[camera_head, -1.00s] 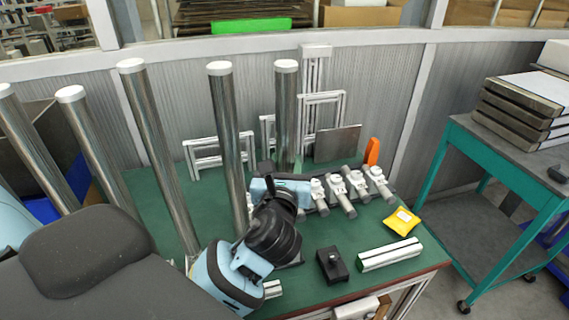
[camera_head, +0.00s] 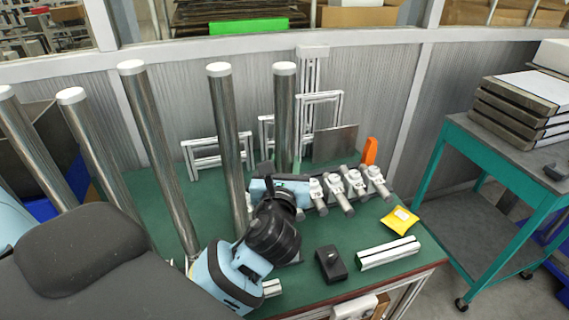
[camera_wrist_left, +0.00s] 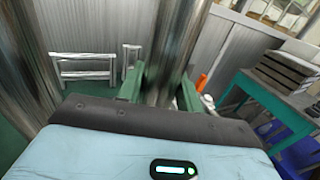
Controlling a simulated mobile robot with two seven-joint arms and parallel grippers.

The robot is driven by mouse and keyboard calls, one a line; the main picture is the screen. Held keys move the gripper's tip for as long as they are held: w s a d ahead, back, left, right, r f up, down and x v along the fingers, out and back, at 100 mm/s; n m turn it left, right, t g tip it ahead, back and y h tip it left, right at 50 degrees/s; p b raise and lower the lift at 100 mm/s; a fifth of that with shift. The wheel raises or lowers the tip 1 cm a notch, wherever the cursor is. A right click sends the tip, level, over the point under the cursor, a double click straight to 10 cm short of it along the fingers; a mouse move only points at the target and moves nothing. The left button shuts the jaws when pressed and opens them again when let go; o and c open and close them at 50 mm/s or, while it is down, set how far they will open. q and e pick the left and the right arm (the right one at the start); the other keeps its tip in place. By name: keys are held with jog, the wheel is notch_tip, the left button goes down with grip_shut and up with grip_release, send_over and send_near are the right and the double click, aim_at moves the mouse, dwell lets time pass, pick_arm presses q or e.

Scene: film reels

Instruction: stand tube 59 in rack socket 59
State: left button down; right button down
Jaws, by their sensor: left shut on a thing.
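My left gripper (camera_head: 284,174) is shut on a tall shiny metal tube with a white cap (camera_head: 284,115) and holds it upright. In the left wrist view the same tube (camera_wrist_left: 166,55) stands between the two green fingers (camera_wrist_left: 160,92), blurred. My wrist hides its lower end, so I cannot tell whether it touches anything. No number shows on it. A row of short grey cylinders with white numbered fittings (camera_head: 335,187) is right of the gripper; the numbers are too small to read surely, and I cannot tell which is socket 59. My right gripper is out of view.
Several similar tall tubes (camera_head: 232,140) stand to the left. White frames (camera_head: 205,155) and a grey plate (camera_head: 336,142) are behind. A black block (camera_head: 331,264), a white-green bar (camera_head: 388,254) and a yellow pouch (camera_head: 400,221) lie on the green table (camera_head: 320,225). A teal-legged cart (camera_head: 485,160) stands right.

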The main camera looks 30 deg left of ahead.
pick_arm(q)
jog(key=shift+f, duration=0.4)
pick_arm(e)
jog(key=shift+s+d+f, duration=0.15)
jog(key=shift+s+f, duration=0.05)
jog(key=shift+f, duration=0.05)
pick_arm(q)
jog(key=c, duration=1.2)
grip_release()
jog(key=shift+c, duration=0.2)
jog(key=shift+f, duration=0.15)
jog(key=p+v, duration=0.1)
jog(key=v, duration=1)
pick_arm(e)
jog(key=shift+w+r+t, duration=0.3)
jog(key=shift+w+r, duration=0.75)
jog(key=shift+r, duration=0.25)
